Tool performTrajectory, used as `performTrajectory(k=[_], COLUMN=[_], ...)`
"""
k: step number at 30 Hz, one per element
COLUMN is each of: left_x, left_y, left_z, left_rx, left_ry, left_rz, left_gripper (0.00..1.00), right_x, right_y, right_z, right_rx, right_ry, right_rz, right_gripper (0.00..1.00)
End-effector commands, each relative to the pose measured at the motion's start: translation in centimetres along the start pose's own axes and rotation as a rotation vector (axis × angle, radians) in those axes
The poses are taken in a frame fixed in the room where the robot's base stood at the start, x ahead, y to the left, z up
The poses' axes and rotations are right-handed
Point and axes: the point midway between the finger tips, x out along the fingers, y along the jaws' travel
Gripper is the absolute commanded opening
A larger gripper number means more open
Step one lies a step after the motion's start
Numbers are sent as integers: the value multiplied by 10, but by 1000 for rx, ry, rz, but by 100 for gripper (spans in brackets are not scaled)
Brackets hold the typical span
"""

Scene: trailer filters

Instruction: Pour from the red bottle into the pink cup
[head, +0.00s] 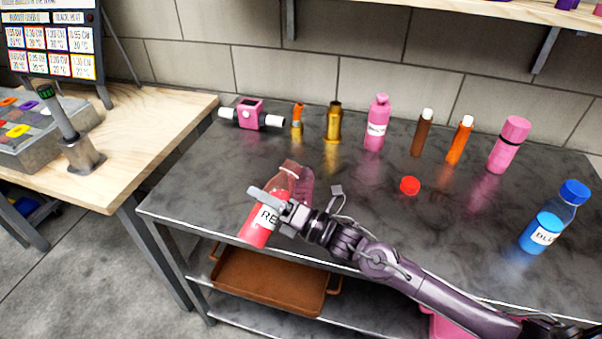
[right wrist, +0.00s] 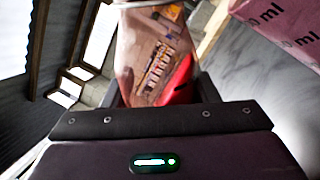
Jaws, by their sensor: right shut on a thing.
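The red bottle (head: 257,232) is clear with red liquid and a white label partly reading "RE". My right gripper (head: 277,200) is shut around its middle and holds it at the front left of the dark table, leaning with its top to the upper right. The bottle (right wrist: 150,60) also shows in the right wrist view, red liquid on one side. The pink cup (head: 307,183), see-through, is just right of and partly behind the bottle; its pink side (right wrist: 285,25) with "ml" marks fills the wrist view's upper right corner. I cannot tell whether they touch. My left gripper is not in view.
A red cap (head: 410,185) lies on the dark table (head: 370,210). A blue bottle (head: 540,234) stands at the right. Pink bottles (head: 377,125), orange and brown tubes (head: 423,133), and a pink device (head: 250,114) stand along the back.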

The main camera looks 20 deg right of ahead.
Motion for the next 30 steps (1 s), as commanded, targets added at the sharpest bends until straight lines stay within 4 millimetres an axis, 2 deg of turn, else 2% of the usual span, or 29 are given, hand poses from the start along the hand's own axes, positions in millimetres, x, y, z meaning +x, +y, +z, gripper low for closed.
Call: performTrajectory(k=[30], left_x=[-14], left_y=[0], left_z=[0], left_rx=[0], left_ry=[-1], left_rz=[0], left_gripper=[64], right_x=[2], right_y=[6], right_z=[1], right_rx=[108], right_ry=[-30], right_rz=[2], right_gripper=[22])
